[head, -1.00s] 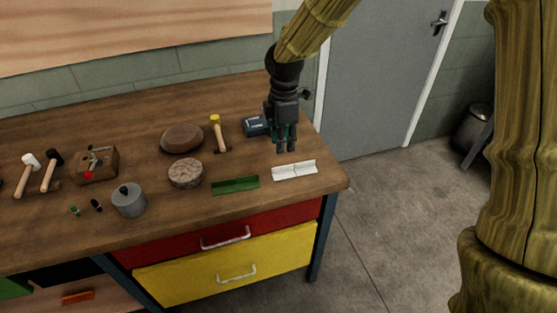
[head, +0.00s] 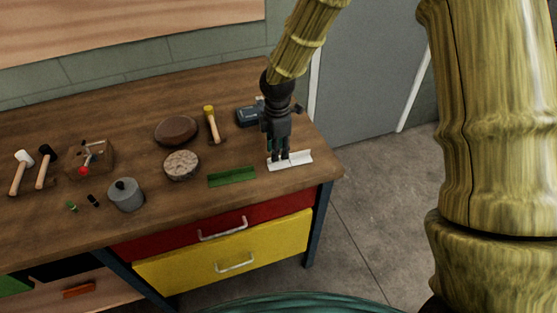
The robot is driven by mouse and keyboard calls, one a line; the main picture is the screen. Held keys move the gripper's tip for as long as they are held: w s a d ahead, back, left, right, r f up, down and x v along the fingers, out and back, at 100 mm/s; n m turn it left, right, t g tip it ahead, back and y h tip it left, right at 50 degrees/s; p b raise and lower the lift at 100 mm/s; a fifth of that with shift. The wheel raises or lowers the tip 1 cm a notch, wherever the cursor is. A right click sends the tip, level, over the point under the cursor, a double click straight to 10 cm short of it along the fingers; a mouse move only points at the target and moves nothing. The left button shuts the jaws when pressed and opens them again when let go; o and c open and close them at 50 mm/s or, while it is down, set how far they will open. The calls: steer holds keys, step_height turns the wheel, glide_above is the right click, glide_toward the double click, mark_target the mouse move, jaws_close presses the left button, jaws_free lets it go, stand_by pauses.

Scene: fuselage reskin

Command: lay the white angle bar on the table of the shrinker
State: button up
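The white angle bar (head: 301,158) lies on the wooden workbench near its right front corner. My gripper (head: 279,159) points straight down, with its fingertips at the left half of the bar. The fingers cover part of the bar. Two dark fingers show close together, and I cannot tell whether they touch the bar or have closed on it. A brown device with a lever and red knob (head: 91,158) stands at the left of the bench; it may be the shrinker, but I cannot be sure.
A green angle bar (head: 232,176) lies just left of the white one. A round wood block (head: 182,165), brown leather pad (head: 176,131), yellow-headed mallet (head: 212,125) and grey pot (head: 126,195) stand across the bench (head: 150,215). A blue-grey device (head: 249,115) is behind my gripper.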

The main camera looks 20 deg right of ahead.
mark_target(279, 163)
steer(key=shift+f, duration=1.15)
jaws_close()
